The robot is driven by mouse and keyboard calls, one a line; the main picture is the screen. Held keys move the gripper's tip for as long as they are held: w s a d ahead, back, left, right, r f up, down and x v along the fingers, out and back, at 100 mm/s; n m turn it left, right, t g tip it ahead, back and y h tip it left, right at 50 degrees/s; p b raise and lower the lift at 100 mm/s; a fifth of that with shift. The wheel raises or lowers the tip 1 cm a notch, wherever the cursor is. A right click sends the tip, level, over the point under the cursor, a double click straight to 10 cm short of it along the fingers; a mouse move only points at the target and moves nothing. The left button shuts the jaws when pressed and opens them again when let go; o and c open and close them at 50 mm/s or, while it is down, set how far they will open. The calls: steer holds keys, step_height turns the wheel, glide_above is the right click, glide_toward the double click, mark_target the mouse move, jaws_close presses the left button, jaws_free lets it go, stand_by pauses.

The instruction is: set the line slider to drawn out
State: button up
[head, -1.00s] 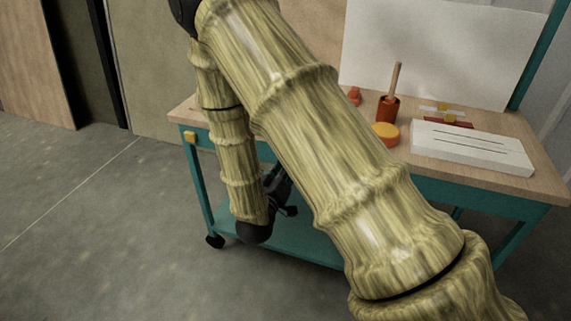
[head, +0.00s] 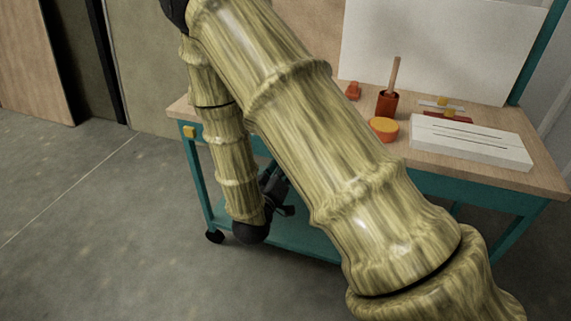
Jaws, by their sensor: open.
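A small yellow slider (head: 443,101) sits on a pale strip towards the back right of the wooden cart top. A second yellow piece (head: 189,132) sits on the teal front rail at the cart's left corner. I cannot tell for sure which of them is the line slider. My gripper (head: 281,194) is dark, small and partly hidden behind my bamboo-patterned arm. It is open, low in front of the cart and below the tabletop. It is apart from both yellow pieces, and I see nothing held in it.
The teal cart's wooden top (head: 425,160) carries a white slotted block (head: 470,146), a red cup (head: 387,104) with a wooden stick, an orange round pot (head: 384,130) and a small red-orange piece (head: 353,90). A white panel (head: 430,45) stands behind. The floor at left is clear.

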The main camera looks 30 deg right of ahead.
steer(key=v, duration=1)
steer(key=shift+s+a, duration=0.15)
steer(key=shift+a, duration=0.05)
steer(key=s+f+n+g+y, duration=0.15)
steer(key=f+y, duration=0.25)
steer(key=f, duration=0.6)
steer(key=s+f+m+g+y, duration=0.1)
steer(key=s+f+g+y, duration=0.15)
steer(key=f, duration=0.65)
steer(key=s+f+g+y, duration=0.45)
steer(key=s+f, duration=0.65)
steer(key=s, duration=0.3)
steer(key=s+a+f+g+y, duration=0.1)
steer(key=s+f+g+y, duration=0.2)
steer(key=s, duration=0.8)
step_height(320, 180, up, 16)
steer(key=p, duration=1.6)
steer(key=shift+w+n+g+h+p, duration=0.2)
steer(key=shift+n+g+h+p, duration=0.15)
steer(key=shift+h+p, duration=0.05)
